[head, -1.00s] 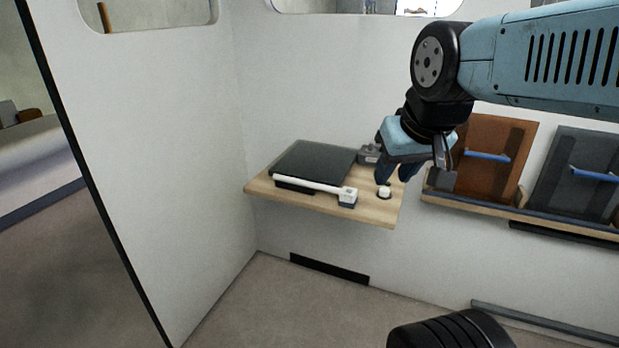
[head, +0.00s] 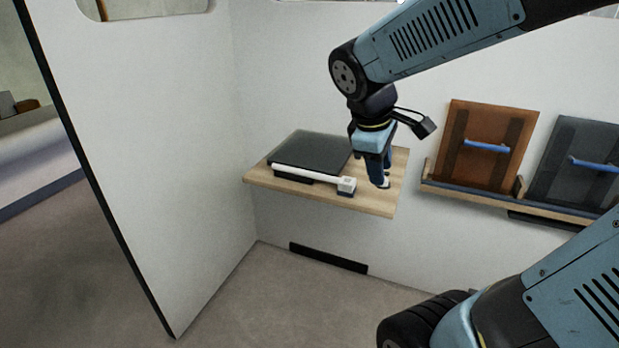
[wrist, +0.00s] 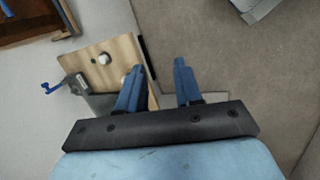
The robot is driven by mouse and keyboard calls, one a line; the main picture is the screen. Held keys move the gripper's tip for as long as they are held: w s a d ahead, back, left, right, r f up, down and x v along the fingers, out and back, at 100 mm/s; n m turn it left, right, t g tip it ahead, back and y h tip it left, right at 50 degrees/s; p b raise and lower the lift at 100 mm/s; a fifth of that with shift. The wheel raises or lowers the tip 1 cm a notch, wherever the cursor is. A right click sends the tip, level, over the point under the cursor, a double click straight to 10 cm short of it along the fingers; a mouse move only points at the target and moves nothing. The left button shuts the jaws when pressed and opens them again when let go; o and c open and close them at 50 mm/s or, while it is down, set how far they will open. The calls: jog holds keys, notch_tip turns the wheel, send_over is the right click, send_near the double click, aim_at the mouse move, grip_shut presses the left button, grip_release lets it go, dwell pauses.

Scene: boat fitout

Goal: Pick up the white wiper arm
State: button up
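The white wiper arm (head: 312,175) lies along the front of a small wooden shelf (head: 370,202), in front of a dark flat panel (head: 312,150). Its right end has a white block with a dark base. My gripper (head: 378,183) points down over the right part of the shelf, right of that block and apart from it, close to a short white knob (head: 384,184). In the wrist view my gripper (wrist: 158,75) is open, with nothing seen between its blue fingers. The wiper arm cannot be made out clearly there; the left finger hides part of the shelf (wrist: 124,50).
A wall rack on the right holds a brown panel (head: 490,140) and a grey panel (head: 575,165) with blue bars. In the wrist view a grey fitting with a blue lever (wrist: 50,88) sits at the shelf edge. White walls stand behind and left of the shelf.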

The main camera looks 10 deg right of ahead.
jog(key=w+f+n+g+h, duration=0.1)
jog(key=w+f+n+h, duration=0.3)
jog(key=w+n, duration=0.3)
jog(key=n+t+h, duration=0.5)
jog(key=n+t, duration=0.3)
jog(key=n, duration=2)
send_near(322, 179)
jog(key=x, duration=1.1)
jog(key=shift+c, duration=0.3)
grip_shut()
